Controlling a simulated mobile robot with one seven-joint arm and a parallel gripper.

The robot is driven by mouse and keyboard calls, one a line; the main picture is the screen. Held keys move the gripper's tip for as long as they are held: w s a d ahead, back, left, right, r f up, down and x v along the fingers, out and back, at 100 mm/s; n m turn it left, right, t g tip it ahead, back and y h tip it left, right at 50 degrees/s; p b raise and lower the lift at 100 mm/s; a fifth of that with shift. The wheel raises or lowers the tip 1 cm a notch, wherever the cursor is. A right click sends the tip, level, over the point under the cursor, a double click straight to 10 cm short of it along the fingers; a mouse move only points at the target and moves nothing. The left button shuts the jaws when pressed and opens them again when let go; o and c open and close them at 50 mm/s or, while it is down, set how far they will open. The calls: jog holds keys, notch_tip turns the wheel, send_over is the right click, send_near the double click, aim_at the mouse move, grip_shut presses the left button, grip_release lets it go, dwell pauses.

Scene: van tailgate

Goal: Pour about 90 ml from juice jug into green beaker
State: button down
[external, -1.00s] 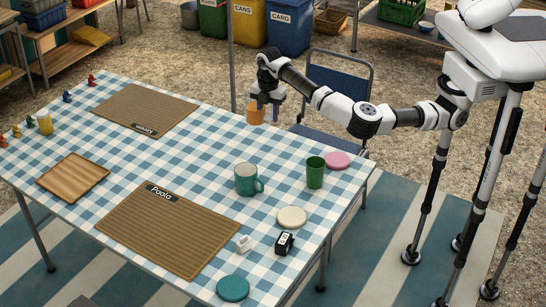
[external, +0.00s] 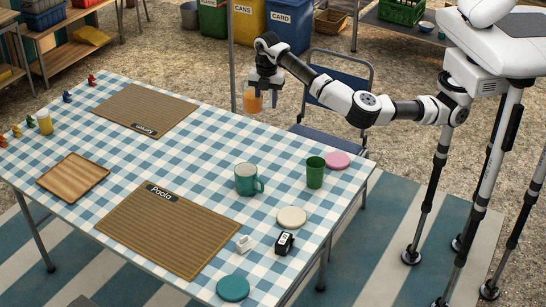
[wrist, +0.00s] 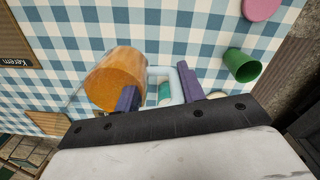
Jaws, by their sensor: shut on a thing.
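The juice jug (external: 252,101), with orange juice in it, hangs in the air over the far right part of the table, roughly upright. My gripper (external: 265,86) is shut on its pale handle. In the wrist view the jug (wrist: 112,82) is on the left, and its handle is between the two fingers of my gripper (wrist: 158,92). The green beaker (external: 315,173) stands upright at the table's right side, apart from the jug. It also shows in the wrist view (wrist: 241,66), right of the fingers. Its inside is too small to judge.
A teal mug (external: 246,180) stands left of the beaker. A pink disc (external: 338,160) lies behind the beaker and a cream disc (external: 292,217) in front. A blue chair (external: 342,78) stands behind the table. The checked cloth below the jug is clear.

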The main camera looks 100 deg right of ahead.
jog(key=s+f+n+p, duration=0.1)
jog(key=f+n+p, duration=0.4)
jog(key=n, duration=0.3)
jog(key=s+f+n+p, duration=0.2)
jog(key=f+n+p, duration=0.3)
jog(key=n, duration=0.4)
jog(key=s+a+f+n+p, duration=0.1)
jog(key=s+f+n+p, duration=0.1)
jog(key=f+n+p, duration=0.3)
jog(key=shift+f+n+p, duration=0.2)
jog(key=shift+n+p, duration=0.35)
jog(key=shift+n, duration=0.55)
jog(key=shift+f+n+p, duration=0.2)
jog(key=shift+n+p, duration=0.3)
jog(key=shift+n, duration=0.6)
jog(key=shift+s+a+f+n+p, duration=0.3)
jog(key=shift+f+n, duration=0.2)
jog(key=shift+n, duration=0.3)
jog(key=shift+s+r, duration=0.1)
